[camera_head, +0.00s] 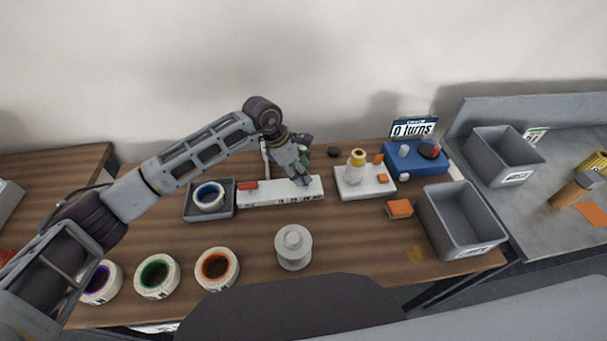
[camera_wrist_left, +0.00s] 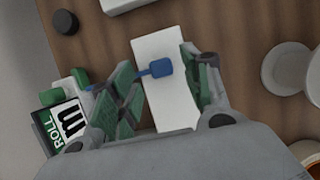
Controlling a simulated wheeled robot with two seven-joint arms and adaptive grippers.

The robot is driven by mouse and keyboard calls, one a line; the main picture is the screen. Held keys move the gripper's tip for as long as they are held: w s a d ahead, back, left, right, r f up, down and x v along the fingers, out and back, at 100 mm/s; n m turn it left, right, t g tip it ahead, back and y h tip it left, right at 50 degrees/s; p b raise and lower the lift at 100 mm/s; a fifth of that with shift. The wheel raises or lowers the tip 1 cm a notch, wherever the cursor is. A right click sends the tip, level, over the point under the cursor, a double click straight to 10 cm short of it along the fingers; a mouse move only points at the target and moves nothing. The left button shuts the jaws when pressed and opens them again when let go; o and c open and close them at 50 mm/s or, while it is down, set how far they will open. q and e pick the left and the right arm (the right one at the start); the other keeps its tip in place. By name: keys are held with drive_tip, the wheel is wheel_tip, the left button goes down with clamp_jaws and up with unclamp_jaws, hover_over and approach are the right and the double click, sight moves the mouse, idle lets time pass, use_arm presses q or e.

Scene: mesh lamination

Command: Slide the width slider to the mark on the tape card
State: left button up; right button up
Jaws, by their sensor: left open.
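My left gripper (camera_head: 298,172) is open over the right part of a white slider bar (camera_head: 262,197) with printed marks along its front. In the left wrist view, the blue slider knob (camera_wrist_left: 155,69) with a thin blue stem lies between the spread fingers of the gripper (camera_wrist_left: 160,62), above the white bar (camera_wrist_left: 163,45). I cannot tell whether a finger touches it. A card (camera_wrist_left: 60,122) with a green edge reads "ROLL" and a large letter, partly cut off by the gripper. Its mark cannot be made out. My right gripper is not in view.
A dark tray (camera_head: 225,211) with a blue-cored roll (camera_head: 208,197) sits left of the bar. A white base (camera_head: 365,187) with a yellow-topped bottle stands to its right, then a blue machine (camera_head: 424,161). A grey bin (camera_head: 460,225) is farther right. Several tape rolls stand in front.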

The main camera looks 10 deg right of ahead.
use_arm(q)
drive_tip(key=v, duration=0.8)
drive_tip(key=shift+r, duration=0.25)
idle(0.4)
